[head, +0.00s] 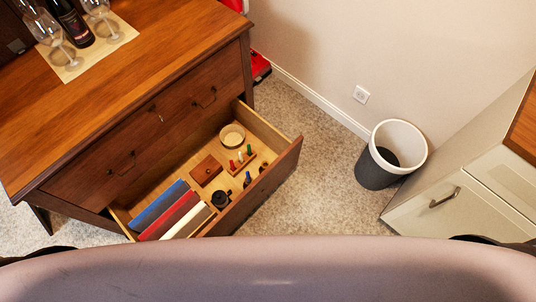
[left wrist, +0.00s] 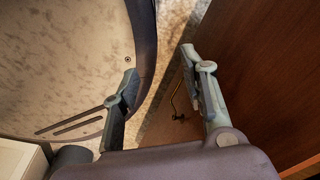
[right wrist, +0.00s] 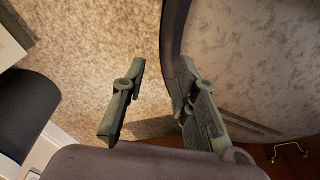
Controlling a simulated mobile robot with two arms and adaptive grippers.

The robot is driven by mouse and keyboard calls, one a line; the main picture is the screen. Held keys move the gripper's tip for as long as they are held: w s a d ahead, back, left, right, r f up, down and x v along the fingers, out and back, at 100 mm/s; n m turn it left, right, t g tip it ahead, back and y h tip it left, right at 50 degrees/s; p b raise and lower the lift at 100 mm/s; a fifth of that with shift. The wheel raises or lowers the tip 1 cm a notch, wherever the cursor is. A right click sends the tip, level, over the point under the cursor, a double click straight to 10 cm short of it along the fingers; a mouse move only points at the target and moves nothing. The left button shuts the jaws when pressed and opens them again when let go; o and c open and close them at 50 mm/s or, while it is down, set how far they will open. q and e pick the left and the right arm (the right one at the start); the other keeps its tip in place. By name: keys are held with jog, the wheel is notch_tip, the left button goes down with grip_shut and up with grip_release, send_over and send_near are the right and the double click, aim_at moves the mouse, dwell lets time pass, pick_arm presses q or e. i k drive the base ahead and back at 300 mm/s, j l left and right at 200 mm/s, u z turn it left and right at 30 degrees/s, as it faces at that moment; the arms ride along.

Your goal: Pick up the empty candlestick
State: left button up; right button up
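The open drawer (head: 283,168) of the wooden cabinet holds several small things. A small black round piece (head: 221,199) stands near its front wall; it may be the empty candlestick, but it is too small to be sure. A wooden rack with red, white and green pegs (head: 241,161) lies farther right in the drawer. My left gripper (left wrist: 160,80) is open and empty, with dark wood beside it. My right gripper (right wrist: 160,85) is open and empty above the carpet. Neither gripper shows in the head view.
The drawer also holds a round pale container (head: 232,135), a small wooden box (head: 206,170), and blue, red and white books (head: 173,212). Glasses and a bottle (head: 74,24) stand on the cabinet top. A bin (head: 391,155) and a pale cabinet (head: 460,198) are at right. Carpet between is clear.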

aim_at(265, 164)
jog(key=l+u, duration=0.1)
jog(key=u, duration=0.8)
jog(key=l+u, duration=0.15)
jog(key=u, duration=0.75)
jog(key=k+l, duration=0.3)
jog(key=l, duration=0.15)
jog(key=k+l+u, duration=0.15)
jog(key=k+l, duration=0.2)
jog(key=l, duration=0.15)
